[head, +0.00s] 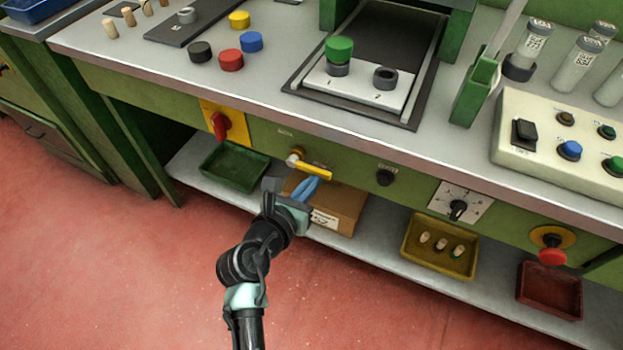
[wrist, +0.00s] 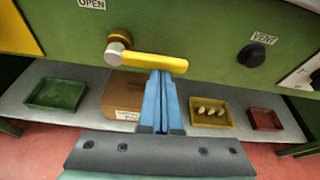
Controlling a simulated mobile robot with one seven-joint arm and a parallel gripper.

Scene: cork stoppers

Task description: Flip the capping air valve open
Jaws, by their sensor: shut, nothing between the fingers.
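The air valve has a yellow lever handle (head: 312,170) on the green front panel of the bench. In the wrist view the lever (wrist: 155,62) lies near level, pointing right from its brass and silver pivot (wrist: 118,45). An "OPEN" label (wrist: 91,4) sits up and left of the pivot. My gripper (head: 313,181) has blue fingers, shut and empty. In the wrist view the fingertips (wrist: 161,76) are just below the right part of the lever; I cannot tell whether they touch it.
A black VENT knob (wrist: 251,56) is right of the lever. A red switch on a yellow plate (head: 219,124) is to the left. Below, the shelf holds a cardboard box (head: 345,205), a green tray (head: 235,166), a yellow tray with corks (head: 413,248) and a red tray (head: 550,290).

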